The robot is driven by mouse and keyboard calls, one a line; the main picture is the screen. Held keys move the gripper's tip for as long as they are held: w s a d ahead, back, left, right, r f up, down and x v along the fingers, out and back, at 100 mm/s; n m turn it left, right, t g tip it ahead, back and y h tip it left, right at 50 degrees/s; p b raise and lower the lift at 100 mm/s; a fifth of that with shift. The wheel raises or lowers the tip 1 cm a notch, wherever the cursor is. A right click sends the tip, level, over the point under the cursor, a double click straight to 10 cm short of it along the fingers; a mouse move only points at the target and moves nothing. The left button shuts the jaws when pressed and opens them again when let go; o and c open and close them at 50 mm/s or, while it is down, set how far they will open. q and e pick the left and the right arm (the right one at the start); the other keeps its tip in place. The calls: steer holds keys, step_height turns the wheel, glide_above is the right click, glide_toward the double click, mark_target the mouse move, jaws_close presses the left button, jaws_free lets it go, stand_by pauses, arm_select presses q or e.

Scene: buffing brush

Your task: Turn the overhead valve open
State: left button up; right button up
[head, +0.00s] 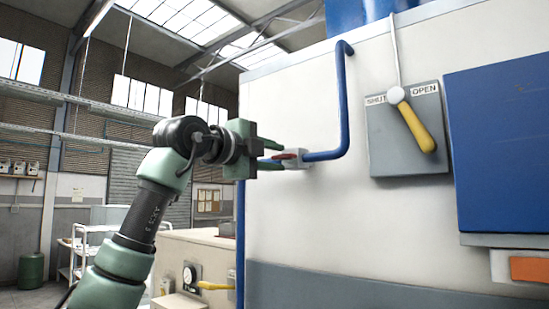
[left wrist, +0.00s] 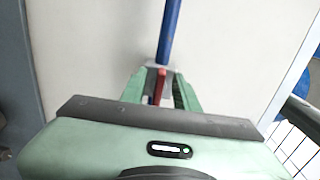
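A small valve with a grey body and a red handle (head: 287,156) sits on a blue pipe (head: 344,95) against the pale cabinet wall. In the left wrist view the red handle (left wrist: 160,86) lies between my green fingers. My left gripper (head: 276,154) reaches in from the left at the valve, its fingers spread around the handle with gaps visible; I see no firm closure on it. A grey panel (head: 380,150) to the right carries a yellow lever (head: 418,128) slanting down to the right, under SHUT and OPEN labels. My right gripper is out of view.
A blue box (head: 500,150) juts from the wall at the right. A gauge (head: 190,276) and a yellow-handled fitting (head: 214,286) sit low, below my left arm. A white trolley (head: 78,250) stands at the back left.

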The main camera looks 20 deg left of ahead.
arm_select(q)
steer(key=shift+a, duration=0.1)
steer(key=shift+s+a+f+b, duration=0.1)
steer(key=shift+s+b, duration=0.35)
steer(key=shift+s, duration=0.05)
steer(key=b+v, duration=0.3)
steer(key=v, duration=0.3)
steer(key=shift+s+a, duration=0.15)
steer(key=shift+s, duration=0.25)
